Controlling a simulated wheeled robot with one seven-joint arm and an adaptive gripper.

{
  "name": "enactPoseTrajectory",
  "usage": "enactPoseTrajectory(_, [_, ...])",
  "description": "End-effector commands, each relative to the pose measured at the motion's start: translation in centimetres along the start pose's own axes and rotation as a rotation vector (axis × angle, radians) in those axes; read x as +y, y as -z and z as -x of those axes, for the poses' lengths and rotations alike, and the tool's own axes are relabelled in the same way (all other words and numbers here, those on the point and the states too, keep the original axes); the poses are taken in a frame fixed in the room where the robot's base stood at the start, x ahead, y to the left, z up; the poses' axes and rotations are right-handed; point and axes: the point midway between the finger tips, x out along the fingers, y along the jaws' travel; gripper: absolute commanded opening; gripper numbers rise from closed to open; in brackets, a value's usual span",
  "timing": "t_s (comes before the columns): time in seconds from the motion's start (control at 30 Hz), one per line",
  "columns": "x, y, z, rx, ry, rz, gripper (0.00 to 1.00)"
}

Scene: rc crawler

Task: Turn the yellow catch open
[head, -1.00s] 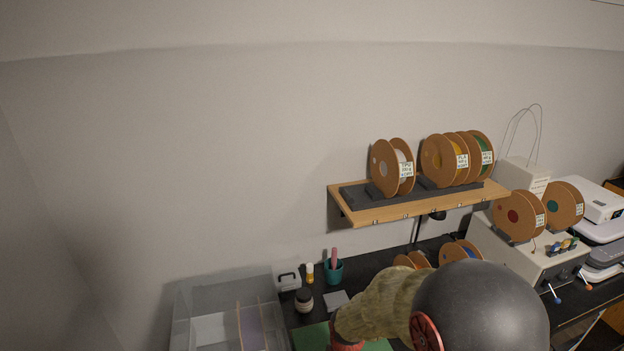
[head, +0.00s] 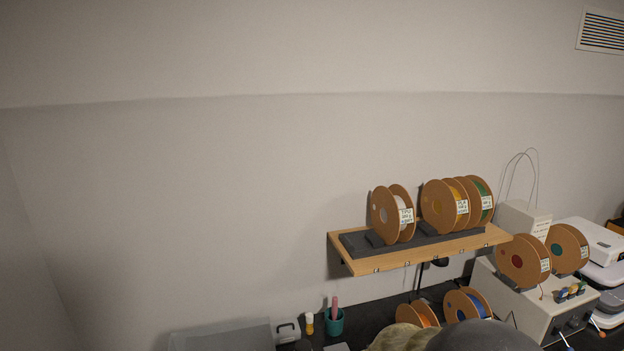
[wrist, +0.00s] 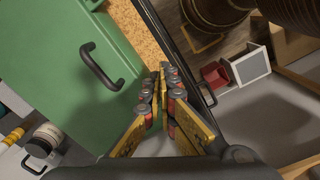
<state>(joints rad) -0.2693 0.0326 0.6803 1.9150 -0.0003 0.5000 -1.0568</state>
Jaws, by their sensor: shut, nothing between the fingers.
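I cannot make out the yellow catch in either view. In the wrist view my gripper (wrist: 163,72), with yellow fingers and red and grey pads, is shut and empty. Its tips show in front of the edge of a green panel (wrist: 60,70) with a tan speckled strip (wrist: 138,30) beside it. A black handle (wrist: 97,68) is fixed to the green panel, left of the fingertips. In the head view only the top of my arm shows at the bottom edge, and the gripper is out of frame.
A wooden shelf (head: 400,260) with filament spools juts from the wall. In the wrist view a small red container (wrist: 214,74) and a grey-faced box (wrist: 250,66) lie at the right.

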Motion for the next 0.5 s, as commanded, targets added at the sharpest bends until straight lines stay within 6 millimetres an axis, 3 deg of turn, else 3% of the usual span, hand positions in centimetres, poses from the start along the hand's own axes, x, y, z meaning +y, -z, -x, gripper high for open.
enactPoseTrajectory(0.03, [-1.3,-0.6,-1.2,-0.014,0.025,0.001,0.0])
enactPoseTrajectory(0.5, [-2.5,-0.6,-0.9,-0.013,0.024,0.002,0.0])
